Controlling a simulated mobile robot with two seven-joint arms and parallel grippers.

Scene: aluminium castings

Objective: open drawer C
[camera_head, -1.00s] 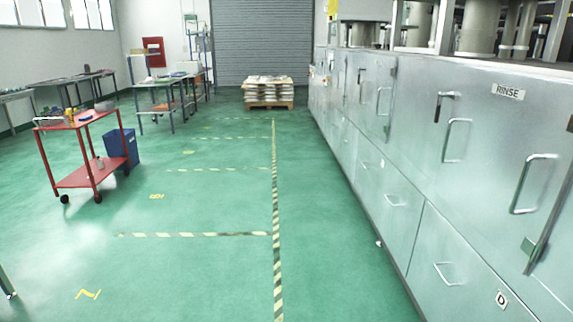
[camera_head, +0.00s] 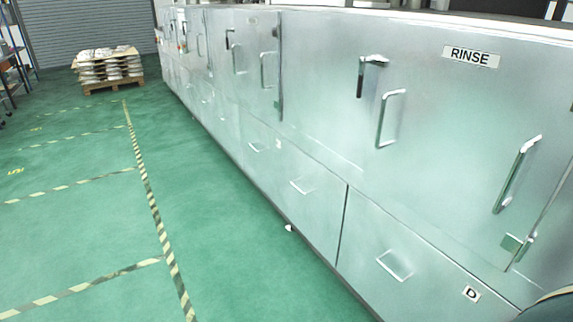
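A row of low drawers runs along the foot of the pale metal cabinet line. The nearest drawer carries a label "D" (camera_head: 471,293) to the right of its handle (camera_head: 394,265), and its front looks shut. To its left is another shut drawer front (camera_head: 310,205) with a bar handle (camera_head: 302,186); I see no readable letter on it. Farther left, a small label (camera_head: 278,143) sits beside another handle (camera_head: 257,147), too small to read. No letter "C" can be made out. Neither of my grippers is in view.
Upper doors with bar handles (camera_head: 388,118) and a "RINSE" sign (camera_head: 471,56) are shut. A loaded pallet (camera_head: 108,68) stands at the back.

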